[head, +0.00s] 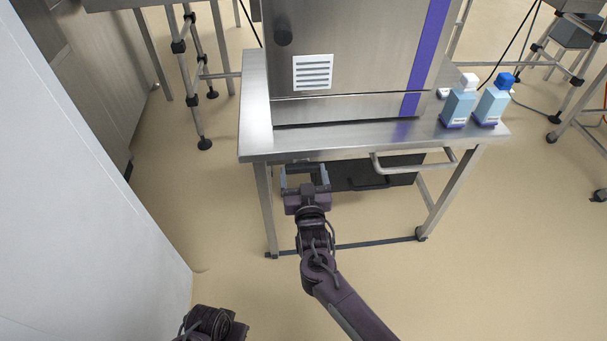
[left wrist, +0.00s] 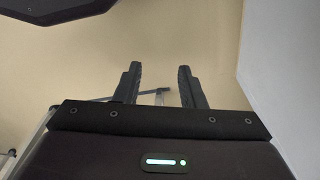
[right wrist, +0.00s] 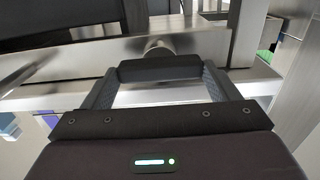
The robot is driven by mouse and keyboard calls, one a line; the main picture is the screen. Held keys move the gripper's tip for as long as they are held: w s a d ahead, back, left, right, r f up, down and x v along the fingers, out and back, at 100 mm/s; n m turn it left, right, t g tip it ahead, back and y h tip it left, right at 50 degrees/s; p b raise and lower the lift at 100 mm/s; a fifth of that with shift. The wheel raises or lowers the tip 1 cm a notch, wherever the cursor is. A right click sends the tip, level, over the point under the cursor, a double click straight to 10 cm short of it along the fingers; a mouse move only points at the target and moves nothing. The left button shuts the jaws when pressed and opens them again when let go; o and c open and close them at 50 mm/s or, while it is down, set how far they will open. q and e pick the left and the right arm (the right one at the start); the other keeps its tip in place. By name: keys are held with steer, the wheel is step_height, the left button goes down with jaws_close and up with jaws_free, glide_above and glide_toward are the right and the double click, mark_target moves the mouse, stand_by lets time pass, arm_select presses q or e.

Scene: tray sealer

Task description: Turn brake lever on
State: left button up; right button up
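The tray sealer (head: 355,55) is a steel machine with a purple stripe, standing on a steel table (head: 330,139). My right gripper (head: 304,168) is at the table's front left, just below the top's edge, with its fingers wide apart. In the right wrist view, a dark horizontal bar (right wrist: 160,68), perhaps the brake lever, spans the space between the fingertips, before a round metal stub (right wrist: 158,46). I cannot tell whether the fingers touch its ends. My left gripper (left wrist: 160,82) is open and empty, over bare floor; its arm shows at the bottom of the head view.
Two pale blue bottles (head: 459,104) (head: 493,101) stand at the table's right end. A bent metal handle (head: 412,165) juts out under the table front, near a black box (head: 365,175). A white wall panel (head: 75,180) borders the left; the floor in front is clear.

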steer(key=c, duration=0.3)
